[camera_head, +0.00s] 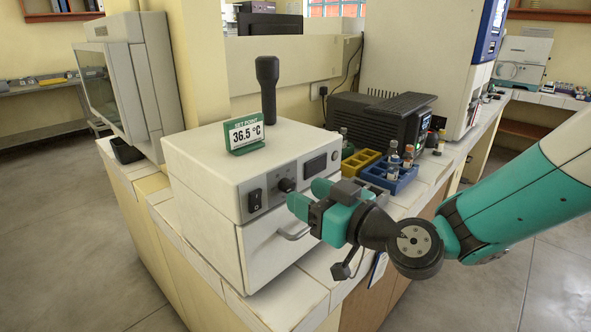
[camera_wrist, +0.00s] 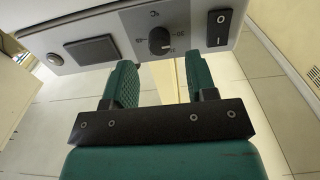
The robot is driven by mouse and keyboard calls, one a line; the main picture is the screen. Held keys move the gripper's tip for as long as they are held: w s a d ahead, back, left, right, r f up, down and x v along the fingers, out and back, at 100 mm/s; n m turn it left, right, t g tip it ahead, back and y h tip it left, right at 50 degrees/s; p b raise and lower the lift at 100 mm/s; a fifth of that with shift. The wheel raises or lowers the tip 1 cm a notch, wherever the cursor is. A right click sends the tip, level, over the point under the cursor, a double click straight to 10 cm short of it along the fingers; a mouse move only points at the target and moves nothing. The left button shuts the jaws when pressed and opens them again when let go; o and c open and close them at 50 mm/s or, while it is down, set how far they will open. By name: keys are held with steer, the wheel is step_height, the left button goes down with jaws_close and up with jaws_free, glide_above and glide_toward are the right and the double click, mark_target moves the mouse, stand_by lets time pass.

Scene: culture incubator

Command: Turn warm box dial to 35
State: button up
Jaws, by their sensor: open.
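The warm box (camera_head: 212,165) is a cream cabinet on the bench, with a grey control strip on its front. Its dial (camera_head: 286,185) is a small black round knob on that strip. In the wrist view the dial (camera_wrist: 160,40) shows with a pale pointer mark and scale figures too small to read surely. My gripper (camera_head: 309,196) has teal fingers and is open and empty, just in front of the strip. In the wrist view my gripper (camera_wrist: 160,75) has its fingers spread to either side of the dial's line, short of the knob and apparently not touching it.
A black rocker switch (camera_head: 255,200) and a dark panel (camera_head: 315,165) flank the dial. A door handle (camera_head: 295,232) sticks out below. A green-framed sign (camera_head: 244,134) on top reads SET POINT 36.5 °C. A blue rack (camera_head: 388,178) with vials stands to the right.

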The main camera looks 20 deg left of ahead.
mark_target(292, 187)
steer(key=shift+p+x, duration=0.65)
steer(key=shift+x, duration=1.1)
steer(key=c, duration=0.9)
